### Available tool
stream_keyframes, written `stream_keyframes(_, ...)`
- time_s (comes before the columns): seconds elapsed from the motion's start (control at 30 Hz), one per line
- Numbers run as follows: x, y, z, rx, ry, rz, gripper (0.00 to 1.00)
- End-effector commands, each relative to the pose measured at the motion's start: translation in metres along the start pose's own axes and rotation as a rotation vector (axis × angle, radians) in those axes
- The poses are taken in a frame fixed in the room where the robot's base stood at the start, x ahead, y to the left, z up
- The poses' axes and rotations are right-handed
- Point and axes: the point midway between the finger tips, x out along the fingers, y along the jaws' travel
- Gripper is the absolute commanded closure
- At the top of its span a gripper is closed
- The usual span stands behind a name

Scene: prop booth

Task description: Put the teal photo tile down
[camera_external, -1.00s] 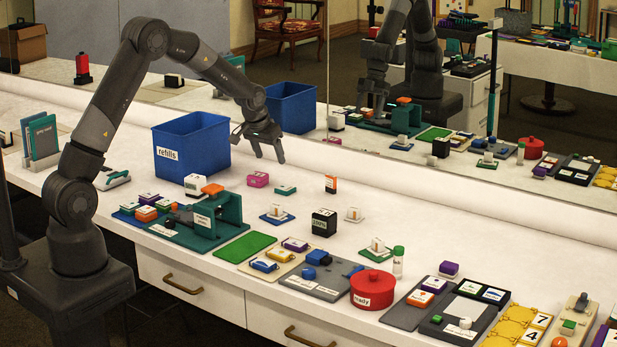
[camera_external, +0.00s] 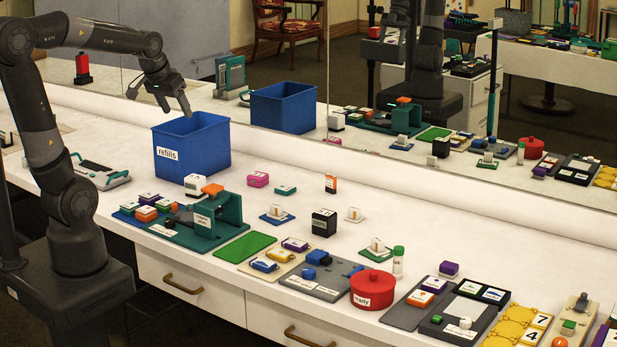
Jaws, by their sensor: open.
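A small teal tile (camera_external: 285,189) with a pale marking lies flat on the white table, right of the blue bin, beside a pink block. It looks like the teal photo tile, but its picture is too small to make out. My gripper (camera_external: 173,109) is open and empty, fingers pointing down, above the blue "refills" bin (camera_external: 203,157). It is well to the left of the teal tile and higher, not touching it. The inside of the bin is mostly hidden by its front wall.
A teal stand (camera_external: 228,214) with an orange top, a pink block (camera_external: 258,180), a black block (camera_external: 324,222) and a red lidded pot (camera_external: 372,289) stand on the table. A mirror (camera_external: 470,110) runs along the back. The strip behind the small blocks is clear.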

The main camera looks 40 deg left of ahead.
Motion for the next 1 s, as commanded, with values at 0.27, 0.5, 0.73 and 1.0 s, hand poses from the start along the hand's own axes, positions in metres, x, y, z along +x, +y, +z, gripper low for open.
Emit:
stream_keyframes(0.27, -0.039, -0.010, 0.081, 0.005, 0.025, -0.006, 0.34)
stream_keyframes(0.5, -0.046, -0.012, 0.115, 0.010, 0.030, -0.009, 0.34)
stream_keyframes(0.73, -0.046, -0.012, 0.118, 0.010, 0.029, -0.010, 0.34)
stream_keyframes(1.0, -0.046, -0.012, 0.118, 0.010, 0.030, -0.010, 0.34)
